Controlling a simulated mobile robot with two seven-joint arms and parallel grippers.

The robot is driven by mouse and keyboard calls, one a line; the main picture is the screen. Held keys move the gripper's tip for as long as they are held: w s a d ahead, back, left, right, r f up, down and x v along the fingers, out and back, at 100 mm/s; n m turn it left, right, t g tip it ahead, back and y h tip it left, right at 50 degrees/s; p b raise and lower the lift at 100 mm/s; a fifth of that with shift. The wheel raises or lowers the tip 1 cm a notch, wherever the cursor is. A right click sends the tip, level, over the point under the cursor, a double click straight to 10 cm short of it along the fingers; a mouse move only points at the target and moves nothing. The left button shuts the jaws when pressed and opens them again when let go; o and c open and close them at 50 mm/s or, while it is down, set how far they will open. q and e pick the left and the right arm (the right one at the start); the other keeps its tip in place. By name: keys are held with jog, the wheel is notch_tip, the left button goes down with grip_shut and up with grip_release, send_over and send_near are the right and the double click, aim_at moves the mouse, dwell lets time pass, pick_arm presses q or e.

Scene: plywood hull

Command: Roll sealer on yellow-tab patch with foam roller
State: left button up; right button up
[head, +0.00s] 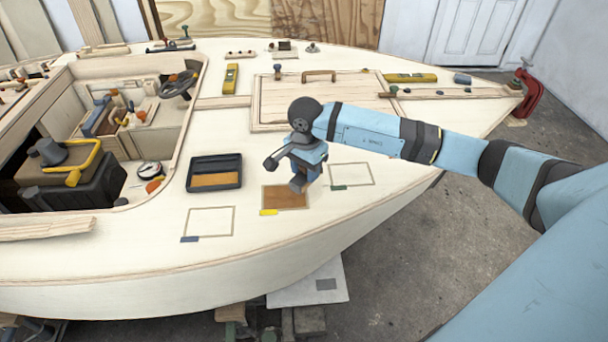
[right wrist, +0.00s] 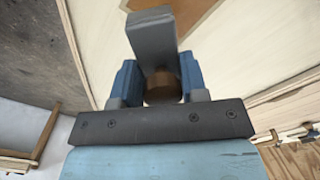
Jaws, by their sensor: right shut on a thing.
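The yellow-tab patch (head: 280,202) is a small framed rectangle on the pale deck, and the part of it that shows is brown. Its yellow tab (head: 268,212) is at the front left corner. My right gripper (head: 308,172) is over the patch's back right part, shut on the foam roller. The roller's grey handle (right wrist: 153,45) shows between the blue fingers in the right wrist view. The gripper hides much of the roller, and I cannot tell whether it touches the patch. A black tray (head: 214,160) with brown sealer lies left of the patch. My left gripper is not in view.
A bare patch with a blue tab (head: 189,239) lies front left, and one with a green tab (head: 338,187) lies right. A wooden hatch (head: 275,112) is behind. The open cockpit (head: 120,185) is left. The deck slopes to the hull's curved front edge.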

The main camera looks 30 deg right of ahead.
jog(key=shift+d+r+p, duration=0.1)
jog(key=shift+r+p, duration=0.25)
jog(key=shift+r, duration=0.6)
jog(key=shift+r+p, duration=0.6)
jog(key=shift+r, duration=0.9)
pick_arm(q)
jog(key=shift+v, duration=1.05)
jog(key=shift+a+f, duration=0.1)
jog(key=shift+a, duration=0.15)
